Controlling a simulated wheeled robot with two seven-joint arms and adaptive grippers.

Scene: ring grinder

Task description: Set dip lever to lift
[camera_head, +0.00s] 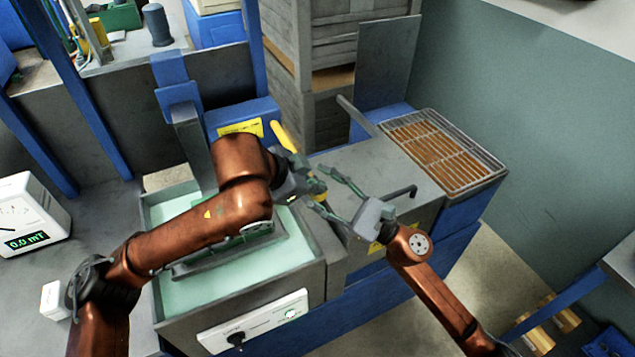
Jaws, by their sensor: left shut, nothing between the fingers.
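A yellow-gripped lever (284,137), which looks like the dip lever, slants down to the right beside the blue housing with a yellow label. Its lower end is hidden behind my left arm and gripper. My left gripper (319,189) is shut and empty, just below the visible yellow grip, with a gap between them in the picture. My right gripper (318,187) reaches in from the right, its fingers spread apart. The two grippers overlap closely in the picture, and I cannot tell whether they touch. The tank (180,297) holds pale green liquid and a grey frame under my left arm.
A wire rack (447,150) lies on the right end of the bench. A black bent handle (401,191) stands on the grey top near my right gripper. A white control panel (253,322) is on the tank's front. A meter (28,215) stands at left.

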